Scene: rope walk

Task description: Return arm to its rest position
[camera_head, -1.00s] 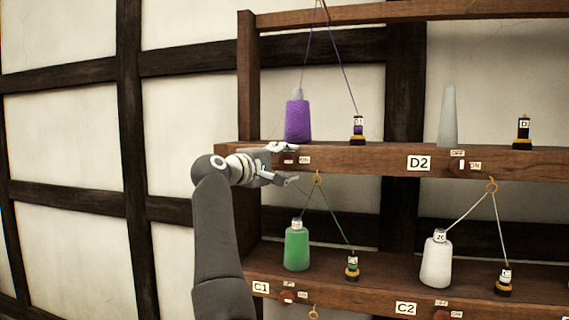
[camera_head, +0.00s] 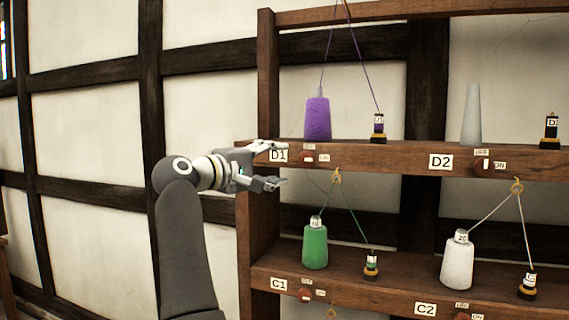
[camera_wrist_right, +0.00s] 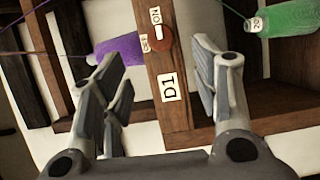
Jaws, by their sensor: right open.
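My right arm (camera_head: 183,245) rises from the bottom of the head view, left of the shelf's middle. Its right gripper (camera_head: 272,165) points right, in front of the left end of the shelf board near the D1 label (camera_head: 278,156). The fingers are spread apart with nothing between them. In the right wrist view, the open fingers (camera_wrist_right: 160,85) frame the D1 label and the red switch knob (camera_wrist_right: 160,39) on the board edge, apart from them. My left gripper is not in view.
The wooden shelf (camera_head: 370,160) fills the right side. It holds a purple cone (camera_head: 317,118), a green cone (camera_head: 315,246), a white cone (camera_head: 457,262), a bare grey cone (camera_head: 471,115) and small bobbins with threads. The space left of the shelf, before the wall (camera_head: 85,120), is free.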

